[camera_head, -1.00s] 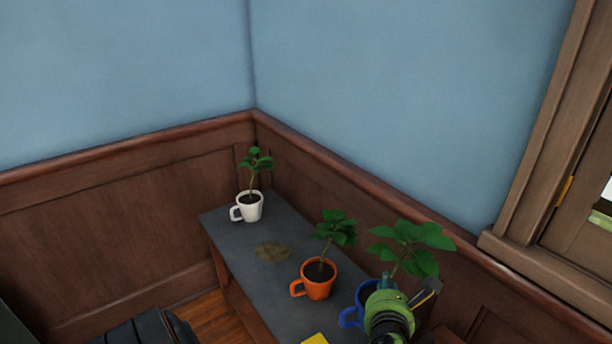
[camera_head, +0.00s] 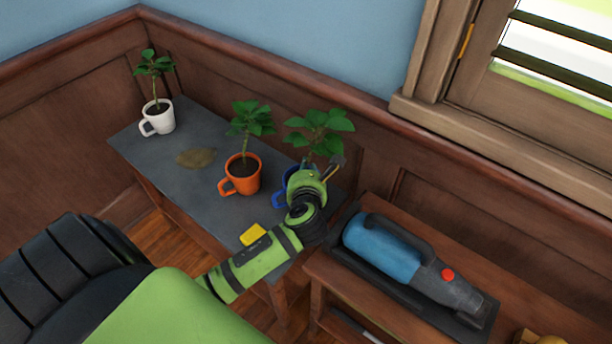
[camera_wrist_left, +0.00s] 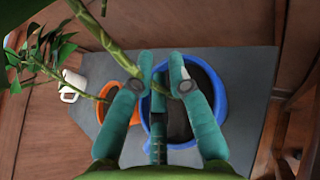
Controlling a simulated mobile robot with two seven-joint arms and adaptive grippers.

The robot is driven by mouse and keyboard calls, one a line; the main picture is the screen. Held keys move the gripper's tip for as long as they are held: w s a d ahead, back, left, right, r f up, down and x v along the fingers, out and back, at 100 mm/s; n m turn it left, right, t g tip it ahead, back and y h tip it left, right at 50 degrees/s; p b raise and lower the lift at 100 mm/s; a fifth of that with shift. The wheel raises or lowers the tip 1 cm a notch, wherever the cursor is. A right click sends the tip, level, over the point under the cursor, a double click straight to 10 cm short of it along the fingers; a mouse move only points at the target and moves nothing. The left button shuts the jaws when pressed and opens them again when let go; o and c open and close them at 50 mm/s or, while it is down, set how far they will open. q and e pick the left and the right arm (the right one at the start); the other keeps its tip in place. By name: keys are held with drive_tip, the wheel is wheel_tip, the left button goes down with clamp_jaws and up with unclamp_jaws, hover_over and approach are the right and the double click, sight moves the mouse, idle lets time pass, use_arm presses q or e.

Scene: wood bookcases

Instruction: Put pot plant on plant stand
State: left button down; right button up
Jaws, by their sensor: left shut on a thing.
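The plant stand is a low table with a dark grey top (camera_head: 150,140). At its right end stands a plant in a blue mug-like pot (camera_head: 281,197), mostly hidden behind my left gripper (camera_head: 334,170). In the left wrist view, the left gripper (camera_wrist_left: 161,68) is shut on this plant's stem (camera_wrist_left: 112,48), above the blue pot (camera_wrist_left: 218,85). An orange mug pot with a plant (camera_head: 241,182) stands to its left. A white mug pot with a plant (camera_head: 158,121) stands at the far left end. My right gripper is out of view.
A brown patch (camera_head: 196,158) and a yellow item (camera_head: 253,234) lie on the grey top. A wooden table (camera_head: 345,300) at right holds a blue and grey handheld vacuum (camera_head: 400,260). Panelled walls and a window frame (camera_head: 425,90) are behind.

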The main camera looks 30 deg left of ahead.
use_arm(q)
wheel_tip(320, 180, down, 3)
drive_tip(key=shift+r+b, duration=0.1)
drive_tip(key=shift+b, duration=0.2)
drive_tip(key=shift+r, duration=0.1)
drive_tip(key=c, duration=1.2)
unclamp_jaws()
drive_tip(key=shift+f, duration=0.25)
drive_tip(key=shift+r, duration=0.15)
drive_tip(key=p+v, duration=0.1)
drive_tip(key=v, duration=1.1)
